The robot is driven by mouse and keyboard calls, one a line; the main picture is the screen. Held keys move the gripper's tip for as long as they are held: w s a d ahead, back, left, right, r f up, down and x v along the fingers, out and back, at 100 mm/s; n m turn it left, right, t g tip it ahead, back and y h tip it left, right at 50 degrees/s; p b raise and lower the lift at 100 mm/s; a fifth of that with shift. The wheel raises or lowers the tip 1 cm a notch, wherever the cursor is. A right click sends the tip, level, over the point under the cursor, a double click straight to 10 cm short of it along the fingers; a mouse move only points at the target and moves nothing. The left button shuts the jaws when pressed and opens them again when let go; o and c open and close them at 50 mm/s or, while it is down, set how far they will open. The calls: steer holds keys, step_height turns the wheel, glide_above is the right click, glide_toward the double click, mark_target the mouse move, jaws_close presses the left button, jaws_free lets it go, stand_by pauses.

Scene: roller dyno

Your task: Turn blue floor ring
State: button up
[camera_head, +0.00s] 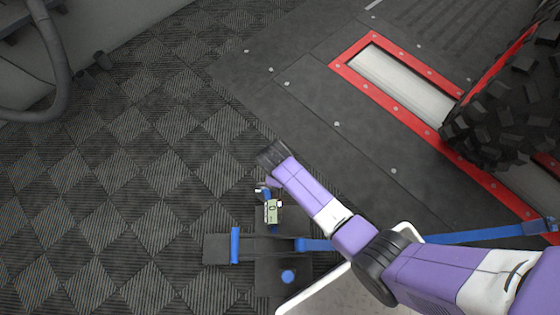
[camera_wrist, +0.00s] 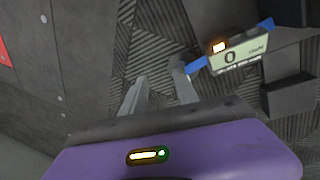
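My gripper (camera_wrist: 158,74) shows two grey fingers in the wrist view with a gap between them and nothing held. Its right finger overlaps the view of a short blue piece (camera_wrist: 196,65) beside a pale display reading 0 (camera_wrist: 232,58); I cannot tell if they touch. The head view shows this display (camera_head: 272,211) just below the end of my arm. Blue parts sit on the dark floor plates: an upright blue loop or bar (camera_head: 235,245) at left and a round blue piece (camera_head: 288,276) below. I cannot tell which is the blue floor ring.
A blue strap (camera_head: 460,236) runs right from the plates. A red-framed roller (camera_head: 405,83) and a knobbly tyre (camera_head: 510,105) stand at upper right. A thick dark hose (camera_head: 58,70) is at upper left. The checkered floor (camera_head: 120,200) at left is clear.

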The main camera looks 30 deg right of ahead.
steer(key=a+b+x, duration=0.1)
steer(key=b+x, duration=0.4)
steer(key=x, duration=0.2)
steer(key=shift+d+f, duration=0.45)
jaws_close()
steer(key=shift+w+d, duration=0.1)
steer(key=shift+d, duration=0.05)
stand_by(0.9)
steer(key=shift+c, duration=1.4)
jaws_free()
steer(key=shift+a, duration=0.3)
steer(key=shift+o, duration=1.4)
steer(key=shift+s+a, duration=0.25)
steer(key=shift+s, duration=0.15)
